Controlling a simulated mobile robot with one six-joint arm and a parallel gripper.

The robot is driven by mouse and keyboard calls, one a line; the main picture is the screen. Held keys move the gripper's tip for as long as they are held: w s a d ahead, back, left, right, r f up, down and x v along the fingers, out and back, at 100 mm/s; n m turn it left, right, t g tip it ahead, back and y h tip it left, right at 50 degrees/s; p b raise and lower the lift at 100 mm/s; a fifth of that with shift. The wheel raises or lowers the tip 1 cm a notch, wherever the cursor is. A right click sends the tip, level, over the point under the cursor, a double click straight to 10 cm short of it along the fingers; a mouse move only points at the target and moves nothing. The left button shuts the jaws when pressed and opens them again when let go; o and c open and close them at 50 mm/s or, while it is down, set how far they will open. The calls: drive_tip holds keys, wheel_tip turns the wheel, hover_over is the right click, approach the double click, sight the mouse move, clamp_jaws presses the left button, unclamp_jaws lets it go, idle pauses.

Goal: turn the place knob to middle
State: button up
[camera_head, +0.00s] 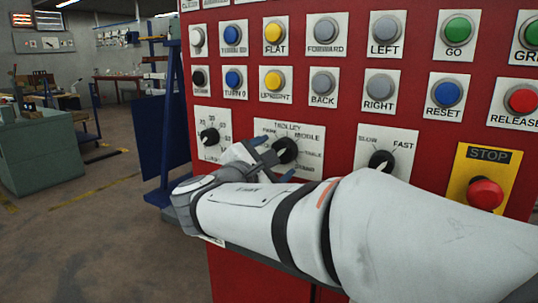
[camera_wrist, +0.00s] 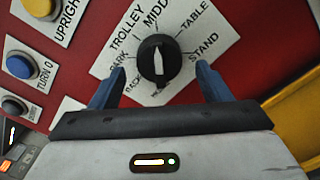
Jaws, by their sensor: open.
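The place knob is a black round knob (camera_head: 286,149) on a white label plate on the red panel. Its labels include PARK, TROLLEY, MIDDLE, TABLE and STAND. It also shows in the wrist view (camera_wrist: 159,58), with a white pointer line running nearly up and down the picture; which label it marks is hard to tell. My gripper (camera_head: 273,157) is open in front of the panel at this knob. In the wrist view its two blue fingers (camera_wrist: 160,73) stand left and right of the knob, with a gap on each side. Nothing is held.
The speed knob (camera_head: 382,161) is right of the place knob, another knob (camera_head: 210,136) left. Rows of buttons, including UPRIGHT (camera_head: 274,81), lie above. A red STOP button (camera_head: 485,194) sits lower right, near my arm. Open floor lies left of the panel.

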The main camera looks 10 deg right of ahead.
drive_tip(key=p+v, duration=0.1)
drive_tip(key=v, duration=0.5)
drive_tip(key=s+d+m+g+y+p, duration=0.3)
drive_tip(key=s+d+m+g+p, duration=0.5)
drive_tip(key=d+p, duration=0.55)
drive_tip(key=s+a+r+m+g+y+p, duration=0.3)
drive_tip(key=s+m+y+p, duration=0.5)
drive_tip(key=p, duration=0.8)
drive_tip(key=a+r+m, duration=0.1)
drive_tip(key=m, duration=0.2)
drive_tip(key=shift+g, duration=0.3)
